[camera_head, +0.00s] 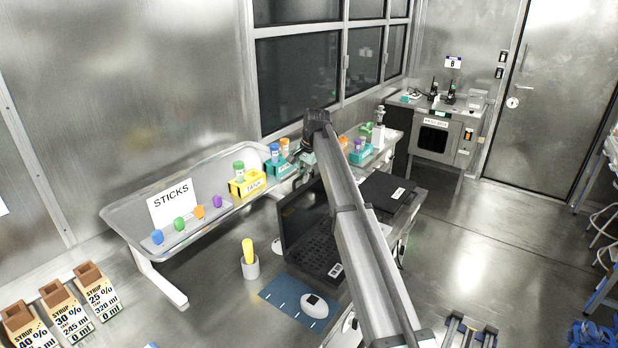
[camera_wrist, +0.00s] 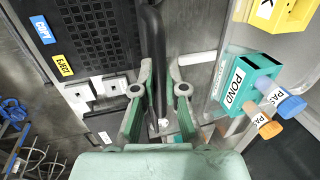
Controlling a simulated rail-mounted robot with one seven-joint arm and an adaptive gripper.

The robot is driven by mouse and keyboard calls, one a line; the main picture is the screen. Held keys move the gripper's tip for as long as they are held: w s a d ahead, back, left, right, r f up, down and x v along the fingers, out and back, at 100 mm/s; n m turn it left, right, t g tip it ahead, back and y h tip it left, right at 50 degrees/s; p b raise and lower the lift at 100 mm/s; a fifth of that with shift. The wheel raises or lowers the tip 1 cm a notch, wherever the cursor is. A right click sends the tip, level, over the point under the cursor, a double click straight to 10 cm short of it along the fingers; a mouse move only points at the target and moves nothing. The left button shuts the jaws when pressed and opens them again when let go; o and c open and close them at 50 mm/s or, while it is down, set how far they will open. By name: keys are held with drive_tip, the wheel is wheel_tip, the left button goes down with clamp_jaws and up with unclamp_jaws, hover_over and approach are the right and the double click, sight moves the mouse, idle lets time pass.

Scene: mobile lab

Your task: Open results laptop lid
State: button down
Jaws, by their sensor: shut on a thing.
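The laptop's dark lid (camera_head: 300,212) stands raised from its keyboard base (camera_head: 316,250), left of my arm in the head view. In the wrist view the lid (camera_wrist: 153,45) shows edge-on as a dark upright bar, with the keyboard (camera_wrist: 92,35) to its left. My gripper (camera_wrist: 160,70) has a finger on each side of this edge and is shut on it. In the head view my gripper (camera_head: 307,158) is at the lid's upper right, and my arm hides part of the laptop. I cannot read a results label on this laptop.
A flat black device (camera_head: 388,191) lies right of my arm. A blue mat (camera_head: 285,292) with a mouse (camera_head: 314,305) lies in front.

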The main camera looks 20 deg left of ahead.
drive_tip(key=shift+a, duration=0.1)
idle(0.3)
drive_tip(key=c, duration=1.5)
unclamp_jaws()
drive_tip(key=v, duration=1.2)
